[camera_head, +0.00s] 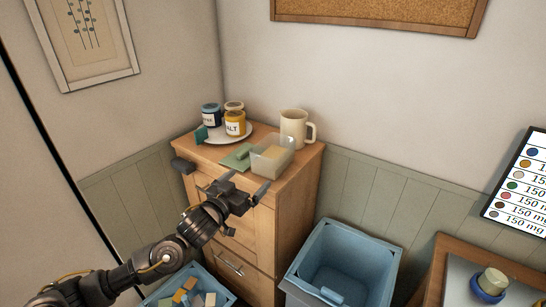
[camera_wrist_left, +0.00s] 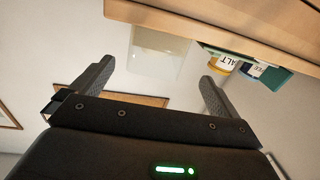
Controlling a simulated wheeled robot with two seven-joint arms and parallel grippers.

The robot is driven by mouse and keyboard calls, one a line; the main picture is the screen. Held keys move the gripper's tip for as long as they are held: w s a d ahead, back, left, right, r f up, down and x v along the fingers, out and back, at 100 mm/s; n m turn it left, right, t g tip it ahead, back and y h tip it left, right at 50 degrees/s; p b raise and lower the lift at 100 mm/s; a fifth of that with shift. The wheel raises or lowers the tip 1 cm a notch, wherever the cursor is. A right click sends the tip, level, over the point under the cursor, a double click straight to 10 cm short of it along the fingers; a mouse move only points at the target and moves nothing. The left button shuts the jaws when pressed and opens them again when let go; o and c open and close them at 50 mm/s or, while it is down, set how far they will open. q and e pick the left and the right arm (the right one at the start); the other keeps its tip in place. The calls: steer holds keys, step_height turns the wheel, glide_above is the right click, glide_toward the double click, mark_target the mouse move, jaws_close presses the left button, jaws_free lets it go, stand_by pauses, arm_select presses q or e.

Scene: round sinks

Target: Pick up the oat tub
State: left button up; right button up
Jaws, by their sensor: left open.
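Several lidded jars stand together on a white plate (camera_head: 243,136) at the back left of the wooden cabinet top: a yellow jar (camera_head: 235,123) whose label shows "ALT", a dark blue jar (camera_head: 211,115), and a pale-lidded jar (camera_head: 234,105) mostly hidden behind the yellow one. No label reading oat is legible, so I cannot tell which is the oat tub. My left gripper (camera_head: 222,177) is open and empty in front of the cabinet's front edge. In the left wrist view, the yellow jar (camera_wrist_left: 222,61) and blue jar (camera_wrist_left: 251,69) show beyond my left gripper (camera_wrist_left: 157,72). My right gripper is not in view.
A clear container (camera_head: 272,155) holding something tan and a cream mug (camera_head: 294,128) stand right of the jars. A green flat piece (camera_head: 237,157) and teal block (camera_head: 201,134) lie near the plate. Blue bins (camera_head: 345,262) stand below; a side table (camera_head: 455,270) is at right.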

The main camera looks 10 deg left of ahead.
mark_target(261, 167)
arm_select(q)
steer(key=p+x, duration=0.1)
steer(key=x, duration=0.4)
steer(key=shift+w+d, duration=0.15)
steer(key=shift+w, duration=0.2)
steer(key=shift+w+r+p, duration=0.15)
steer(key=shift+r+p, duration=0.05)
steer(key=shift+p, duration=0.25)
steer(key=p+x, duration=0.2)
steer(key=x, duration=0.2)
steer(key=shift+w+d, duration=0.15)
steer(key=shift+d, duration=0.1)
steer(key=shift+w+f, duration=0.1)
steer(key=shift+w, duration=0.15)
steer(key=c, duration=0.9)
